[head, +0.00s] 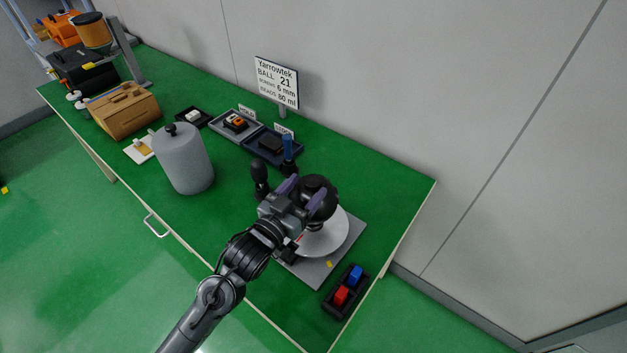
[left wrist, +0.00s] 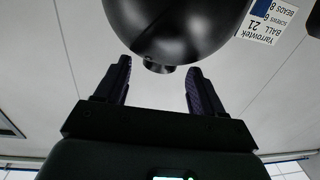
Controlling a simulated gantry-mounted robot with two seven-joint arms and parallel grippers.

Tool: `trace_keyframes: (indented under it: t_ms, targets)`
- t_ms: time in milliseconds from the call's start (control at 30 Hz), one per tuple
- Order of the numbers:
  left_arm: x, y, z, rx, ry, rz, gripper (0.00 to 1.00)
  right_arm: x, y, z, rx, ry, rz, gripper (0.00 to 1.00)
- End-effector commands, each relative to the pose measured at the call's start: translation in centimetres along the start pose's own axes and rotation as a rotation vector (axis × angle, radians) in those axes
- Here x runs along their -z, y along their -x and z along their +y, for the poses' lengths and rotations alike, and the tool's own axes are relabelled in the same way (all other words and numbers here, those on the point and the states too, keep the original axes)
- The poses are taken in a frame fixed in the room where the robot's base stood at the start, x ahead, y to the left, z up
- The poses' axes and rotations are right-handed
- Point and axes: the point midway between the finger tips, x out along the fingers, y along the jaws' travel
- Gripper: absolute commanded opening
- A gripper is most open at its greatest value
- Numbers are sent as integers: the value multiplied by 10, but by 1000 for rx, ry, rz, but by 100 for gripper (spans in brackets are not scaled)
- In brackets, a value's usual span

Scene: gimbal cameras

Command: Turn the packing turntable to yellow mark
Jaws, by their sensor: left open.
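The turntable is a white round disc (head: 328,238) on a grey square base plate (head: 350,243) near the table's right end. A small yellow mark (head: 329,264) is on the plate at the disc's front edge. A black ball-shaped object (head: 328,187) stands above the disc, partly hidden by my gripper. My left gripper (head: 303,194) is open, its purple-padded fingers at the near-left side of the ball. In the left wrist view the ball (left wrist: 175,25) and its short stub (left wrist: 158,67) lie ahead of the two spread fingers (left wrist: 160,85), with nothing clearly between them. My right gripper is out of view.
A black tray with red and blue blocks (head: 348,288) sits right of the plate. A grey cylinder (head: 183,160), brown box (head: 125,110) and labelled trays (head: 268,148) stand to the left. A sign (head: 277,82) stands behind. Green table (head: 385,195) is clear at the back right.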

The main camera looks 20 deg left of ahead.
Motion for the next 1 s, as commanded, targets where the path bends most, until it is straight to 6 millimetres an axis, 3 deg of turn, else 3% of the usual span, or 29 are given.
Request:
trace_keyframes:
  t_ms: [300, 700, 1000]
  targets:
    - [0, -35, 1, -1, 0, 0, 69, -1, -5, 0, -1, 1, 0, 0]
    - [0, -40, 1, -1, 0, -1, 69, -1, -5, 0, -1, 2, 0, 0]
    - [0, -40, 1, -1, 0, -1, 23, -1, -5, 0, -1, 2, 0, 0]
